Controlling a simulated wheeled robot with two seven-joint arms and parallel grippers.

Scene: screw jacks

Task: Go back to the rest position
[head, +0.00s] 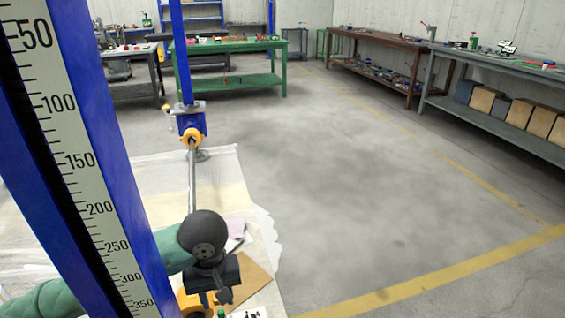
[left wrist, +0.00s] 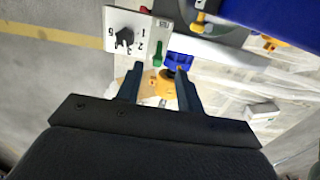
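My left gripper (head: 214,297) hangs at the lower middle of the head view, at the end of a green arm with a black round wrist. In the left wrist view its two fingers (left wrist: 158,88) are apart, with no held object visible between them. Beyond them is an orange-yellow part (left wrist: 166,84) with a blue piece. A white dial plate (left wrist: 124,30) with a black knob is ahead. A green handle (left wrist: 158,53) is beside it. A blue post with a millimetre scale (head: 85,180) stands close at the left and hides part of the arm. My right gripper is not in view.
A second blue post (head: 181,60) with a blue-and-orange clamp (head: 193,135) stands farther back, a metal rod (head: 192,180) running towards me. A pale sheet (head: 225,175) lies below. Green (head: 225,46) and grey (head: 500,75) workbenches stand behind. The floor at right is clear.

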